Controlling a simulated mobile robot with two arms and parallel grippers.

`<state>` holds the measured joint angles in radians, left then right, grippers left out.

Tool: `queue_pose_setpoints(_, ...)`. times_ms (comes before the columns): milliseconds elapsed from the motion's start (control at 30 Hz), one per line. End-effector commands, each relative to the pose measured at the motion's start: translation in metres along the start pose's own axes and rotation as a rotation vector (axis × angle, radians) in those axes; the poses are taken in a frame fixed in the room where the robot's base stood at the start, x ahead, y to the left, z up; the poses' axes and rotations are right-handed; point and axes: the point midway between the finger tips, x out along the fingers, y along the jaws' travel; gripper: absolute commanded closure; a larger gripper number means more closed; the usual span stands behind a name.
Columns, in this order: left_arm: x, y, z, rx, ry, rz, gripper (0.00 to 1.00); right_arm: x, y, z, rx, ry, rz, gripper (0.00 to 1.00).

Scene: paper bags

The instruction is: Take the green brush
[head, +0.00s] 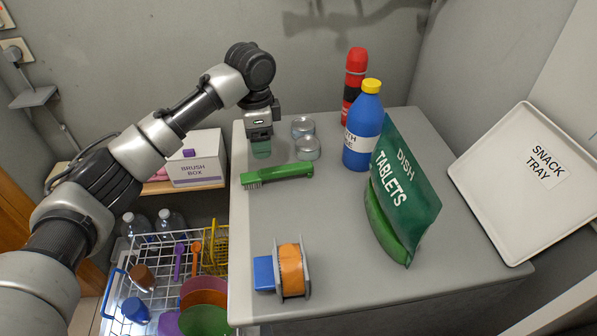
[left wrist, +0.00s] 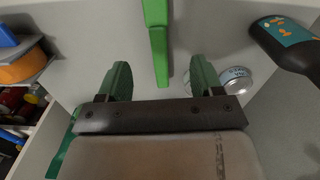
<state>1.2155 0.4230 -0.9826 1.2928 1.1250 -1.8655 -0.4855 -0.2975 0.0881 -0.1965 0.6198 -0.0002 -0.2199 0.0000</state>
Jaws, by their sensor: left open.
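The green brush (head: 285,173) lies on the grey counter top, with its bristles at the left end and its handle pointing right. In the left wrist view, a green length of the brush (left wrist: 157,45) runs down from the top edge between my two fingers, apart from both. My left gripper (head: 261,150) points down just behind the brush in the head view. It is open and empty, with its green fingers (left wrist: 160,80) spread. My right gripper is in neither view.
Two cans (head: 306,148) stand close right of the gripper. Behind are a blue bottle (head: 362,140) and a red-black flask (head: 355,70). A green tablets bag (head: 405,190) and an orange roll (head: 291,270) stand on the counter. A dish rack (head: 150,298) is lower left.

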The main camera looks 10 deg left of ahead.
Motion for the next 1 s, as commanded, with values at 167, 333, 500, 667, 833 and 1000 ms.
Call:
queue_pose_setpoints(167, 0.016, 0.001, 0.003, 0.008, -0.014, 0.004, 0.34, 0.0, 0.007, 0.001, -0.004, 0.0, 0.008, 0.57)
queue_pose_setpoints(333, 0.042, 0.001, 0.003, 0.009, -0.012, 0.003, 0.34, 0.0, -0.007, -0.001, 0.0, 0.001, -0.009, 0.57)
queue_pose_setpoints(500, 0.054, 0.002, 0.004, 0.009, -0.012, 0.002, 0.34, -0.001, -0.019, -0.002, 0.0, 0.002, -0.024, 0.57)
queue_pose_setpoints(667, 0.075, 0.003, 0.007, 0.008, -0.013, 0.002, 0.34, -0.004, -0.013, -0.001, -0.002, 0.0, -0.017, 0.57)
queue_pose_setpoints(833, 0.098, 0.004, 0.007, 0.009, -0.011, 0.001, 0.34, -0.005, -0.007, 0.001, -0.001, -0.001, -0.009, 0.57)
queue_pose_setpoints(1000, 0.103, 0.004, 0.007, 0.01, -0.01, 0.0, 0.34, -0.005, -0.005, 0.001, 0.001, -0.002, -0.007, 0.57)
